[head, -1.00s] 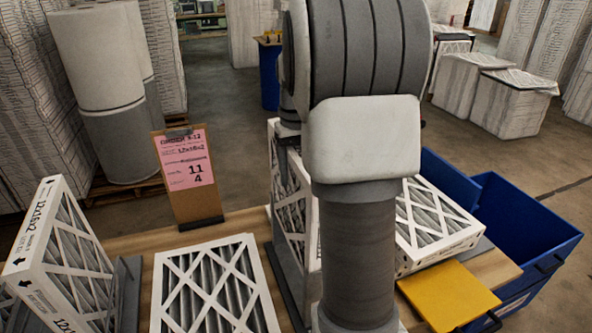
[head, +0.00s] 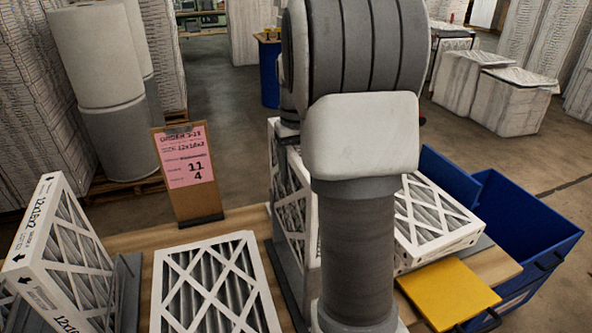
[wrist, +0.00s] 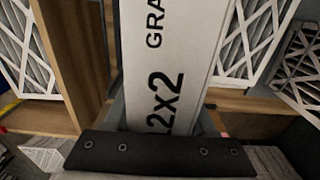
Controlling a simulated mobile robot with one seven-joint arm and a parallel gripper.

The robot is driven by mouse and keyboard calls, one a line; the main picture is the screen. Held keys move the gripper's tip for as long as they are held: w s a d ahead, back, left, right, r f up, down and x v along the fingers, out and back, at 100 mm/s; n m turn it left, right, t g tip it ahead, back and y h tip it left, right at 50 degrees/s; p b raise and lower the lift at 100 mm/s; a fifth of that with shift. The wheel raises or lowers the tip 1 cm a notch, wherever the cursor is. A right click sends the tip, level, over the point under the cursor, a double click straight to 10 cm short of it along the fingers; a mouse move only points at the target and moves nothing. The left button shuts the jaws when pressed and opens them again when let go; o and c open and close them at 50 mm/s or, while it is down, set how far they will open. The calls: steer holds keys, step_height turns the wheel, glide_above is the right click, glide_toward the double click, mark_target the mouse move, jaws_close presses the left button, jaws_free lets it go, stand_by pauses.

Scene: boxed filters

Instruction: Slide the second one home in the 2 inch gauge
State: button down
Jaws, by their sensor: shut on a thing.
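My gripper (wrist: 160,155) shows in the wrist view as a dark bar with screws, shut on a white-edged filter (wrist: 165,60) whose printed edge reads "2x2" in part. The held filter stands between other uprights there. In the head view my arm hides the gripper and much of the work. Upright lattice-faced filters (head: 293,205) stand left of my arm, beside a grey upright holder (head: 284,275). I cannot tell which of them is held, or how deep it sits. A filter marked 12x16x2 (head: 60,250) stands at the left, beside another grey holder (head: 128,290).
A filter lies flat (head: 215,290) on the wooden table (head: 140,240). A clipboard with a pink sheet (head: 188,170) stands behind it. Right of my arm are a tilted filter (head: 435,220), a yellow plate (head: 450,295) and a blue bin (head: 530,215).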

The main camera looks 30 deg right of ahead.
steer(key=shift+f, duration=0.2)
step_height(320, 180, down, 8)
steer(key=b, duration=0.5)
steer(key=shift+r, duration=0.15)
stand_by(1.7)
stand_by(1.0)
steer(key=shift+f+b, duration=2.5)
steer(key=shift+f, duration=1.65)
steer(key=shift+r, duration=0.25)
